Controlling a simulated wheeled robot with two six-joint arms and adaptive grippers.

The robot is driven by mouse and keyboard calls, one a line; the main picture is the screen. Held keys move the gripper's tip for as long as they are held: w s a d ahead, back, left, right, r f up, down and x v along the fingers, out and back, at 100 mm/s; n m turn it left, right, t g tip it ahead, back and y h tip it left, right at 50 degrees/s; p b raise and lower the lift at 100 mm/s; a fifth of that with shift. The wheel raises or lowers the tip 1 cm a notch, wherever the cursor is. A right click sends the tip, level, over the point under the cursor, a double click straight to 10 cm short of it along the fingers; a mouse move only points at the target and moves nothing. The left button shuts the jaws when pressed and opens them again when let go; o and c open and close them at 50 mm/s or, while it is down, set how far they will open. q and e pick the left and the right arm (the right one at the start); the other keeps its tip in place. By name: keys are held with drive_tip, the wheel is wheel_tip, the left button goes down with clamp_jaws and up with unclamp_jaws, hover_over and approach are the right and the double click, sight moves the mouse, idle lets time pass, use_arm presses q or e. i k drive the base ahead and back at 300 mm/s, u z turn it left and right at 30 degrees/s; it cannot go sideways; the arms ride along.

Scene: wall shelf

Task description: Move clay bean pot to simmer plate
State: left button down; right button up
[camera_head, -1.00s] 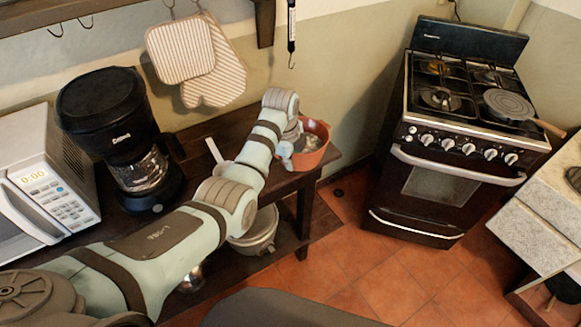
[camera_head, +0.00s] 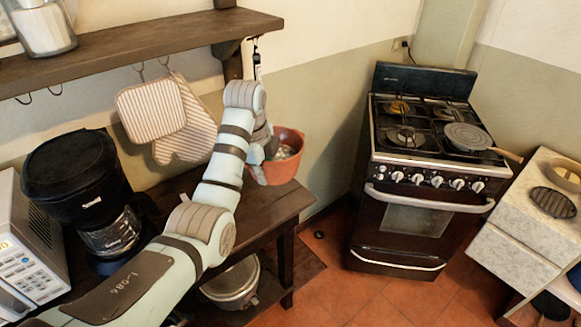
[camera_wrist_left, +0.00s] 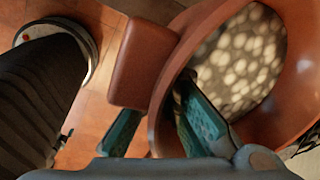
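The clay bean pot (camera_head: 288,166) is a terracotta bowl with pale speckled contents, near the right end of the wooden table. My left gripper (camera_head: 260,158) is at its left side. In the left wrist view, one finger of the gripper (camera_wrist_left: 160,122) is inside the pot (camera_wrist_left: 291,110) and the other outside, below the block-like lug, shut on the wall. The pot appears raised above the tabletop. The simmer plate (camera_head: 468,137), a round grey disc with a wooden handle, lies on the stove's front right burner. My right gripper is not in view.
The stove (camera_head: 410,182) stands right of the table (camera_head: 270,208), across a floor gap. A coffee maker (camera_head: 75,180) and microwave (camera_head: 25,245) are at left. A wall shelf (camera_head: 150,45) and hanging mitts (camera_head: 150,110) are above. A stone counter (camera_head: 520,225) is at right.

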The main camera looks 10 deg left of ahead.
sight(467, 136)
drive_tip(key=z, duration=0.45)
drive_tip(key=k, duration=1.15)
drive_tip(key=z, duration=1.4)
drive_tip(key=i, duration=3.2)
drive_tip(key=u, duration=1.25)
drive_tip(key=i, duration=0.9)
drive_tip(key=u, duration=1.2)
drive_tip(key=i, duration=0.25)
drive_tip(key=z, duration=0.5)
